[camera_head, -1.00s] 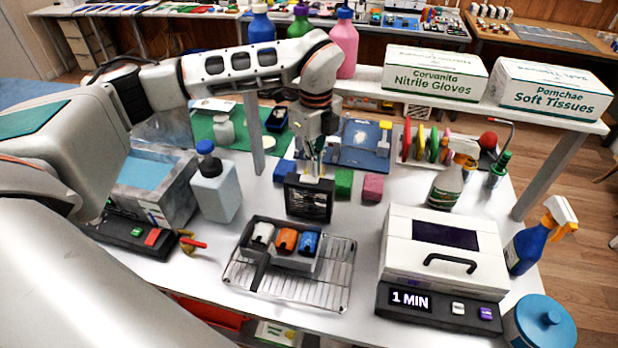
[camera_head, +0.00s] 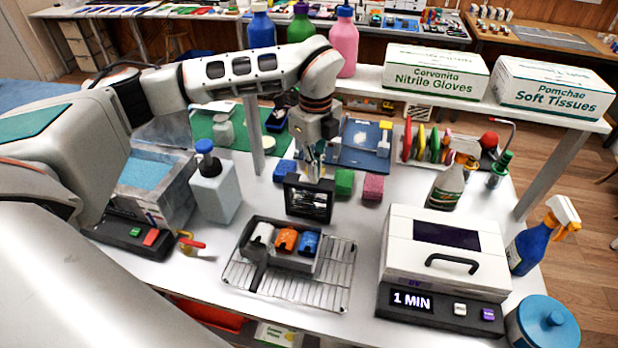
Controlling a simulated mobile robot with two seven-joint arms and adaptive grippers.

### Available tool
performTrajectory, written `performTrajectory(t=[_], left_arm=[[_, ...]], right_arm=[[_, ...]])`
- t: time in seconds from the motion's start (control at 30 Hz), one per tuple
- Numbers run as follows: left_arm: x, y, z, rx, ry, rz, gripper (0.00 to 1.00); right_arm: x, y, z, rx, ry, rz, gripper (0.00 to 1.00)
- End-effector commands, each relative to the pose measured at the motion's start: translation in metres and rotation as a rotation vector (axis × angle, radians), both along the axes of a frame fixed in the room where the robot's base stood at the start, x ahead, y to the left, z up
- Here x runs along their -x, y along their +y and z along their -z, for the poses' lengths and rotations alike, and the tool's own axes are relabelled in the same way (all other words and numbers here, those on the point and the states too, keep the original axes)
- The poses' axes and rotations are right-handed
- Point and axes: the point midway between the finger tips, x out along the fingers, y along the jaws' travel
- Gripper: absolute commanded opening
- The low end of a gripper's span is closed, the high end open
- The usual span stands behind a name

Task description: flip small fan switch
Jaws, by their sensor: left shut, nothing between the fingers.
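The small fan (camera_head: 308,200) is a black square-framed unit that stands upright on the white table, behind the wire rack. My left gripper (camera_head: 315,174) points down at the fan's top edge, with its fingers shut and nothing between them. The fingertips are at or just behind the top edge; I cannot tell whether they touch it. The fan's switch is not distinguishable, being too small or hidden by the fingers. My right gripper is not in view.
A wire rack (camera_head: 336,283) with a tray of small coloured items lies in front of the fan. Blue, green (camera_head: 344,182) and pink (camera_head: 373,186) blocks sit behind and beside it. A white bottle (camera_head: 215,190) stands left. A white box machine (camera_head: 443,262) stands right.

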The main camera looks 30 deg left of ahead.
Motion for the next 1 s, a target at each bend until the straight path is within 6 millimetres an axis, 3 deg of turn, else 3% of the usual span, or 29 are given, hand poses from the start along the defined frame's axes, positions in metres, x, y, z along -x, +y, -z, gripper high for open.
performTrajectory(t=[0.63, 1.0], left_arm=[[0.0, 0.0, 0.007, -0.001, 0.002, 0.0, 0.0], [0.0, 0.0, -0.017, -0.001, 0.001, 0.0, 0.0]], right_arm=[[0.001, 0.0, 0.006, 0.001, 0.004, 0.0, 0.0], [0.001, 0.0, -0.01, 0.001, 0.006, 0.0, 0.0]])
